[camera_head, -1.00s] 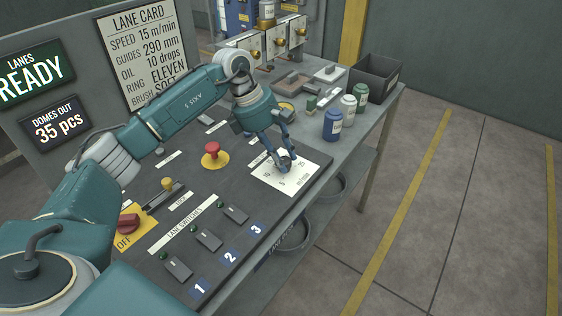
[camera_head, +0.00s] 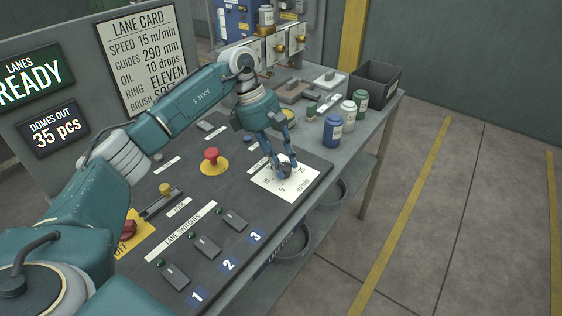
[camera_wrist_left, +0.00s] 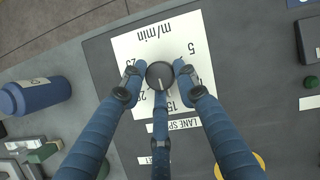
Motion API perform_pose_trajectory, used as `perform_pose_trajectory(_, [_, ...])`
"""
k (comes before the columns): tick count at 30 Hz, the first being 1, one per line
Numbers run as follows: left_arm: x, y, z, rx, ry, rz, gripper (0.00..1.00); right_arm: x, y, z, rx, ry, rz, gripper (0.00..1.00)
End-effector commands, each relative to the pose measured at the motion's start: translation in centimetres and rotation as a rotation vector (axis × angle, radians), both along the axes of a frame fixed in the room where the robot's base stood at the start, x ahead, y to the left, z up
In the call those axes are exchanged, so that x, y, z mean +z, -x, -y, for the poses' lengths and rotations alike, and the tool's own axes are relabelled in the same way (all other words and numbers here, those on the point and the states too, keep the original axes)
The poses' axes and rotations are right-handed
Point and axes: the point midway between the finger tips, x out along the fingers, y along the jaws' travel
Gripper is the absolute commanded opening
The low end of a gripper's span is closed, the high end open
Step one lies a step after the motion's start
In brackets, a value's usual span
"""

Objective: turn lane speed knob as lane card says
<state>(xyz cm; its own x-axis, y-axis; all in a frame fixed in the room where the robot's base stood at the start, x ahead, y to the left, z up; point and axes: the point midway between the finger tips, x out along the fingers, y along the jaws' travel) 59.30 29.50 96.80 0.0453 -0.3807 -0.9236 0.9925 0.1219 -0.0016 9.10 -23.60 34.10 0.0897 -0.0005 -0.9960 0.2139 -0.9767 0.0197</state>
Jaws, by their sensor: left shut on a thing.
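The lane speed knob (camera_wrist_left: 160,75) is a dark round knob on a white dial plate (camera_wrist_left: 150,50) marked in m/min. My left gripper (camera_head: 285,170) is shut on the knob, with fingertips around its sides; it also shows in the left wrist view (camera_wrist_left: 159,80). A pale line on the knob points toward the 15 side of the scale; fingers hide part of the numbers, so its exact reading is unclear. The lane card (camera_head: 145,55) reads speed 15 m/min. My right gripper is not in view.
A red mushroom button (camera_head: 211,156) on a yellow base stands left of the dial. Three lane switches (camera_head: 207,246) lie nearer the front. A blue bottle (camera_head: 332,130) and other bottles stand right of the panel, before a dark bin (camera_head: 376,84).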

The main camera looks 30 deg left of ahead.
Motion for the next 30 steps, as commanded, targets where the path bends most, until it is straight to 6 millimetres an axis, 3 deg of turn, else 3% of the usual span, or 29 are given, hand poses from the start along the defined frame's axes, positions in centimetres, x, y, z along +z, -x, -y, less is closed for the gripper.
perform_pose_trajectory(1, [0.5,-0.3,0.4,-0.003,0.011,0.011,0.04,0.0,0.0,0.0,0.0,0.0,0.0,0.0])
perform_pose_trajectory(2, [0.5,-0.3,0.4,-0.003,0.011,0.011,0.32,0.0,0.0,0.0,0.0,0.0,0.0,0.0])
perform_pose_trajectory(4, [0.5,-0.2,0.4,-0.003,0.01,0.01,0.46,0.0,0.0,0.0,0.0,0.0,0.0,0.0])
perform_pose_trajectory(5, [0.4,-0.2,0.4,-0.003,0.009,0.009,0.48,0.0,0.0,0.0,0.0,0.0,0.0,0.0])
perform_pose_trajectory(13, [0.2,-0.1,0.1,0.0,0.005,0.004,0.48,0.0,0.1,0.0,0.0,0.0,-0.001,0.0])
perform_pose_trajectory(17, [1.0,-0.1,-0.2,0.001,0.003,0.005,0.48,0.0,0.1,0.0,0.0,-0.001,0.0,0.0])
perform_pose_trajectory(30, [9.1,0.3,-3.3,0.0,0.005,0.008,0.48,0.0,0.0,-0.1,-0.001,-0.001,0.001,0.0])
